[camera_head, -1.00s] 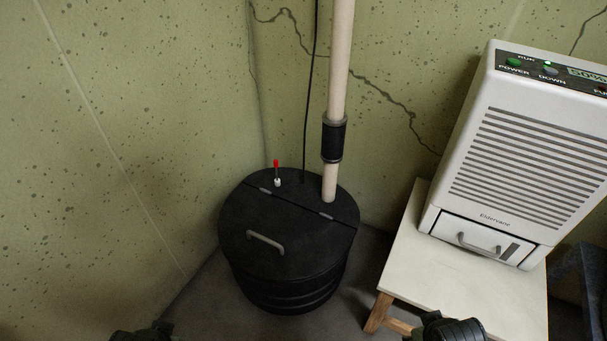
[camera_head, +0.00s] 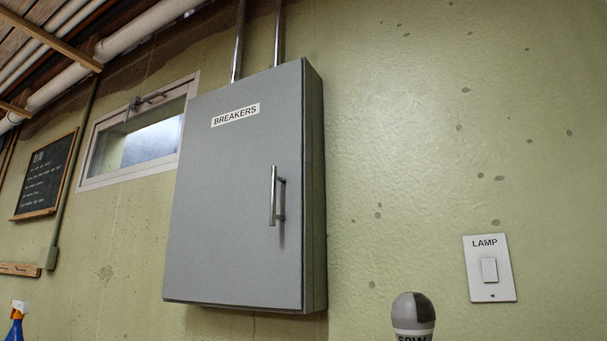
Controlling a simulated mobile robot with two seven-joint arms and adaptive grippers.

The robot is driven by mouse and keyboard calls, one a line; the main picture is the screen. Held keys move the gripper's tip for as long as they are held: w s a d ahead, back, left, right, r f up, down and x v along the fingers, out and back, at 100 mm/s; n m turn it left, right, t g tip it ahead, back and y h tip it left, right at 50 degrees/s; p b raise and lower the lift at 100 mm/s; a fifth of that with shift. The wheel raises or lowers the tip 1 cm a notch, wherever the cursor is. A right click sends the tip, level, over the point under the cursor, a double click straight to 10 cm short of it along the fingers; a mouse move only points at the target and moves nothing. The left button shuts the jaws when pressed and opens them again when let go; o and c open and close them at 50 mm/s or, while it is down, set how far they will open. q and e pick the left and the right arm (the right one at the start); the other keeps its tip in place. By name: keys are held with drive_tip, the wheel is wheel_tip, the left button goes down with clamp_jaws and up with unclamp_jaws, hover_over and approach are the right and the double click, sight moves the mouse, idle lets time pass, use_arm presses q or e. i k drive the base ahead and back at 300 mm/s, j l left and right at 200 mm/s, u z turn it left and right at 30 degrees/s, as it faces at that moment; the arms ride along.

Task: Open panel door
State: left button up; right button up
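The grey breaker panel (camera_head: 245,190), labelled "BREAKERS", is mounted on the green wall in the middle of the head view. Its door (camera_head: 225,220) is shut. A vertical metal bar handle (camera_head: 274,196) sits near the door's right edge. Neither of my grippers shows in this view, so their state and distance from the handle cannot be seen.
A lamp switch (camera_head: 489,268) is on the wall at the right. The top of a grey and white bulb-like object (camera_head: 413,314) shows below it. A small window (camera_head: 140,130), a chalkboard (camera_head: 45,175) and a spray bottle (camera_head: 16,322) are at the left.

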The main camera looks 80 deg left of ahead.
sight(235, 238)
drive_tip(key=u, duration=0.4)
drive_tip(key=j+u, duration=0.1)
drive_tip(key=u, duration=0.7)
drive_tip(key=i+j+u, duration=0.1)
drive_tip(key=u, duration=0.25)
drive_tip(key=l+u, duration=0.1)
drive_tip(key=u, duration=0.85)
drive_tip(key=k+u, duration=0.1)
drive_tip(key=u, duration=0.4)
drive_tip(key=j+z, duration=0.3)
drive_tip(key=j, duration=0.15)
